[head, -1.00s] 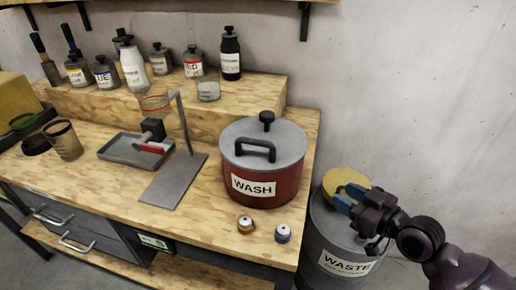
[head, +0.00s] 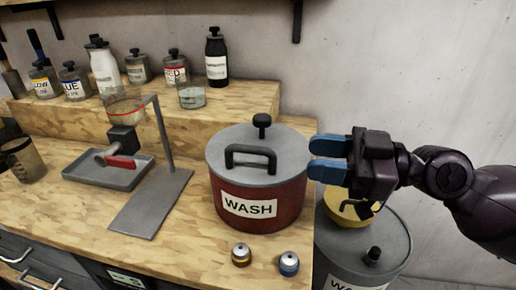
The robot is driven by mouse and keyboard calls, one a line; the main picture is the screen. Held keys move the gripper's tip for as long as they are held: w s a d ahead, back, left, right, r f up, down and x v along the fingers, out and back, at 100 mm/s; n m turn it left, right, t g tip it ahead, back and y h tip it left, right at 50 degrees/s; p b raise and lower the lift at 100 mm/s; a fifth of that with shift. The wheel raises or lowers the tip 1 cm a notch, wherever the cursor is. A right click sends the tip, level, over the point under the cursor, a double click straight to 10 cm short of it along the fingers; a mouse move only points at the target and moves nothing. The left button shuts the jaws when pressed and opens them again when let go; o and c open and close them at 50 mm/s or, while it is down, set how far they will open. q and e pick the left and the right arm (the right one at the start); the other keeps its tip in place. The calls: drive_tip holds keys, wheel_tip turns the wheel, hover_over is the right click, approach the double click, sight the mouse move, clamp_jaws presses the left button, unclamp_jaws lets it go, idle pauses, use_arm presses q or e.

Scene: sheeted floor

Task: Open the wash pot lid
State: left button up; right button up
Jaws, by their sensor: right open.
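The wash pot (head: 285,205) is dark red with a white "WASH" label and stands at the right end of the wooden bench. Its grey lid (head: 222,150) sits on top, closed, with a black arched handle (head: 250,150) at the front and a black knob (head: 262,122) further back. My right gripper (head: 318,158) is open, its two blue fingers pointing left toward the lid, just beyond the pot's right edge. Nothing shows between the fingers. My left gripper is not in view.
Two small capped jars (head: 241,255) stand in front of the pot. A grey waste bin (head: 340,260) with a yellow item on top is below my right gripper. A metal stand (head: 150,205) and tray (head: 85,172) are to the left. Bottles (head: 216,62) line the raised shelf behind.

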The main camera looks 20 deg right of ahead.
sight(259, 150)
drive_tip(key=p+x, duration=0.2)
drive_tip(key=x, duration=0.6)
drive_tip(key=shift+r, duration=0.1)
drive_tip(key=shift+p+x, duration=0.35)
drive_tip(key=shift+x, duration=0.5)
clamp_jaws()
